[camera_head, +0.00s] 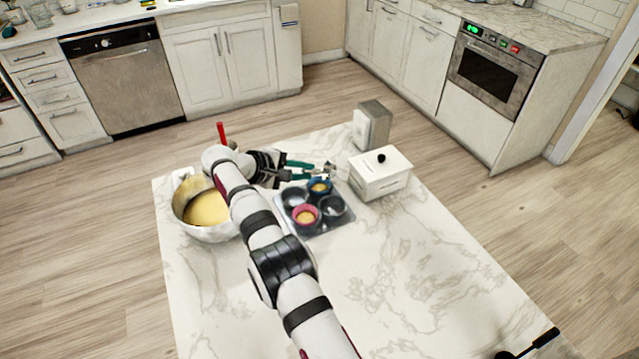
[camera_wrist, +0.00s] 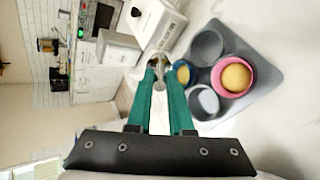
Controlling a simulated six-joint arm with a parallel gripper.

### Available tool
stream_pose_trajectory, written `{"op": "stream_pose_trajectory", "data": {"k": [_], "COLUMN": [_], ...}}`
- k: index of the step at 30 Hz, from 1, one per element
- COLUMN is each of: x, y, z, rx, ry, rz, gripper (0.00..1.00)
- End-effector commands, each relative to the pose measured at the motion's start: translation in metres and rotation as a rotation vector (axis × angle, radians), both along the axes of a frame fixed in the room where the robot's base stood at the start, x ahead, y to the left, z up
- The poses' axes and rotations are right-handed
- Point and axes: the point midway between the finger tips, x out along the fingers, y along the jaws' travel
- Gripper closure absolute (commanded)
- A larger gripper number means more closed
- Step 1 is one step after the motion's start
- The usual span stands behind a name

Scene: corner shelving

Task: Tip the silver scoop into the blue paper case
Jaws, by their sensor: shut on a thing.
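My gripper (camera_head: 324,171) is shut on the silver scoop (camera_head: 329,167), which is small and partly hidden between the teal fingers. In the wrist view the scoop (camera_wrist: 158,60) shows at the tips of the fingers, beside the blue paper case. The blue paper case (camera_head: 320,192) sits in a back cup of the grey muffin tin (camera_head: 323,229), just below and near the fingertips. Yellow batter shows inside the blue case (camera_wrist: 182,82). I cannot tell whether the scoop holds anything.
A pink case (camera_head: 305,224) with batter sits in a front cup; the other cups look empty. A metal bowl (camera_head: 184,203) of batter stands left. A white lidded box (camera_head: 381,185) and a grey dispenser (camera_head: 374,127) stand close behind and right.

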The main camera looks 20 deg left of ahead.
Motion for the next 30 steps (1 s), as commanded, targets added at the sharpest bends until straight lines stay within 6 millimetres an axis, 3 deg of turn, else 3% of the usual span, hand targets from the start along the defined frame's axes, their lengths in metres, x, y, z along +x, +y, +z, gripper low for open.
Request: {"op": "stream_pose_trajectory", "data": {"k": [30], "x": [-0.0038], "y": [0.0077], "z": [-0.0057], "rx": [-0.069], "ry": [-0.04], "rz": [0.001], "gripper": [1.0]}}
